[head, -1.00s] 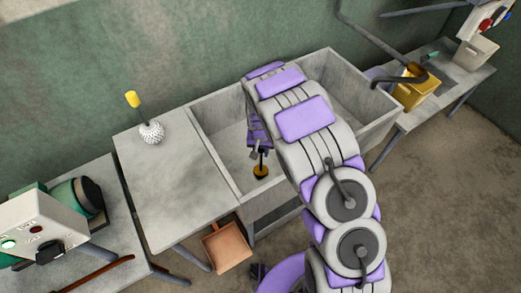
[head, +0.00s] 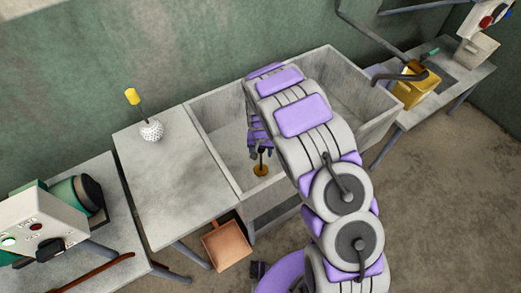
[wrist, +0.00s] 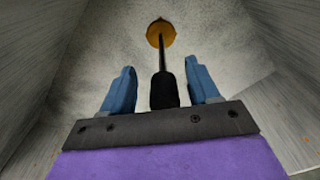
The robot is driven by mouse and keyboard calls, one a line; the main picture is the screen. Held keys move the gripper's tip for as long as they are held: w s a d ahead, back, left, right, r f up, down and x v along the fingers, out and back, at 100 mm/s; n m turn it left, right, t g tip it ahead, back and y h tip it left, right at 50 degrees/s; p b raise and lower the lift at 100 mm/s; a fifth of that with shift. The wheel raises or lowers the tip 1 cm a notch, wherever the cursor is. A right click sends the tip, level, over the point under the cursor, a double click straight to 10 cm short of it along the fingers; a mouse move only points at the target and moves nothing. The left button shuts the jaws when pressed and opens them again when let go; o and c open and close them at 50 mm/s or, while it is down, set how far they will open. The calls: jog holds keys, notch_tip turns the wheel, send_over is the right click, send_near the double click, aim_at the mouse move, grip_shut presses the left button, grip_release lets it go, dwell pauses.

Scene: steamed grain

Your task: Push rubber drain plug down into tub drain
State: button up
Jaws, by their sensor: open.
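The drain plug looks to be the orange-yellow disc (head: 261,170) with a dark upright stem, low inside the grey tub (head: 212,131). In the wrist view the disc (wrist: 161,32) lies beyond my fingertips, and its black grip stands between my two blue fingers. My gripper (wrist: 160,72) is open, with visible gaps on both sides of the black grip. In the head view my gripper (head: 260,146) is just above the disc, partly hidden by my arm. The drain opening is not visible, so I cannot tell how the disc sits in it.
A grey side table (head: 171,188) left of the tub bears a white ball-like brush (head: 152,131) with a yellow handle. A yellow container (head: 411,91) stands on the right bench. The tub walls rise around my gripper. A brown dustpan-like object (head: 227,246) is below.

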notch_tip(320, 180, up, 17)
jog(key=p, duration=0.3)
jog(key=shift+s+r, duration=0.15)
jog(key=shift+s, duration=0.15)
jog(key=shift+r, duration=0.1)
notch_tip(320, 180, up, 5)
jog(key=shift+f+p, duration=0.1)
jog(key=shift+p, duration=0.8)
